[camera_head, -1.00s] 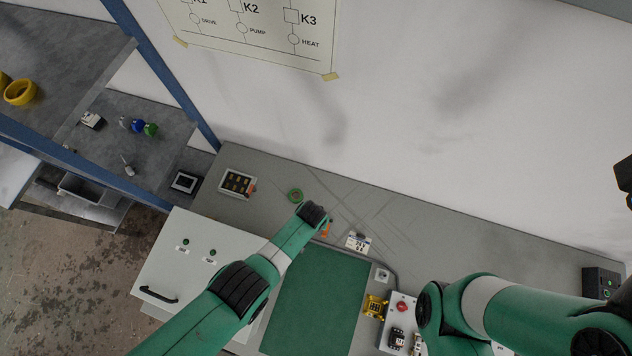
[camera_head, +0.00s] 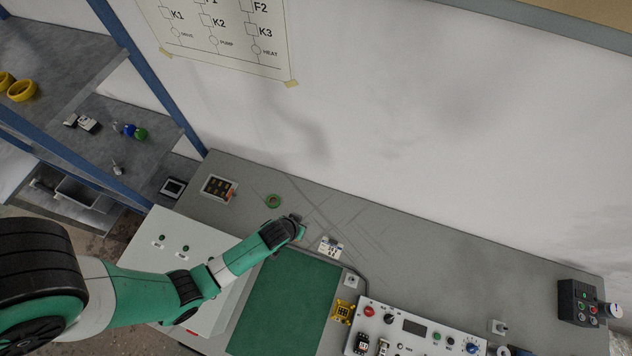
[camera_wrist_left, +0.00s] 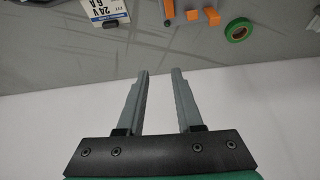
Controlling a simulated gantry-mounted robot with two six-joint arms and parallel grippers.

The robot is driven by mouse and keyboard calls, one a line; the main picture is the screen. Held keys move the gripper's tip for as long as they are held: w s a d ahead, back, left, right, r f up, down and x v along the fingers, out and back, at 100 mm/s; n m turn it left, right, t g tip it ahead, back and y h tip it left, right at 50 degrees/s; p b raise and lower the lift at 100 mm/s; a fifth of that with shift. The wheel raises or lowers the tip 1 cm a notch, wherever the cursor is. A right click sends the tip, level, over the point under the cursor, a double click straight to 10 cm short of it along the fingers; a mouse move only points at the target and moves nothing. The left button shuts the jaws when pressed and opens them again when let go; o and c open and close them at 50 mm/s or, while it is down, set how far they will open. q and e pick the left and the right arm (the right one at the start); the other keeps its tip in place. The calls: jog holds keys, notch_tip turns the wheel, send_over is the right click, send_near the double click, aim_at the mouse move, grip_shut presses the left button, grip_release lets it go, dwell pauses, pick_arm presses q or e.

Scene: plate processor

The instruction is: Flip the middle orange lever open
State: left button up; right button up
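Orange levers show at the top edge of the left wrist view: a long upright one at left, a short middle lever (camera_wrist_left: 192,15) and another orange lever (camera_wrist_left: 211,16) at right. The part they sit on is mostly cut off by the frame. My left gripper (camera_wrist_left: 159,72) is open and empty, with its two grey fingers below and left of the levers, apart from them in the picture. In the head view the left gripper (camera_head: 298,230) is over the bench behind the green mat, and my arm hides most of the levers. My right gripper is out of view.
A green tape roll (camera_head: 273,201) and a white 24 V labelled unit (camera_head: 331,247) lie nearby. A green mat (camera_head: 285,305) is in front. A yellow part (camera_head: 343,311) and a control panel (camera_head: 415,330) stand at right. The rear bench on the right is largely clear.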

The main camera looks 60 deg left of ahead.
pick_arm(q)
jog(key=s+a+f+n+g, duration=0.1)
jog(key=s+a+f, duration=0.1)
jog(key=s, duration=0.4)
jog(key=b+x, duration=0.5)
jog(key=x, duration=0.2)
jog(key=b+x, duration=0.3)
jog(key=shift+s+a+f+b, duration=0.15)
jog(key=shift+a+f+b, duration=0.1)
jog(key=shift+f+b, duration=0.15)
jog(key=shift+a+f, duration=0.1)
jog(key=shift+f, duration=0.3)
grip_shut()
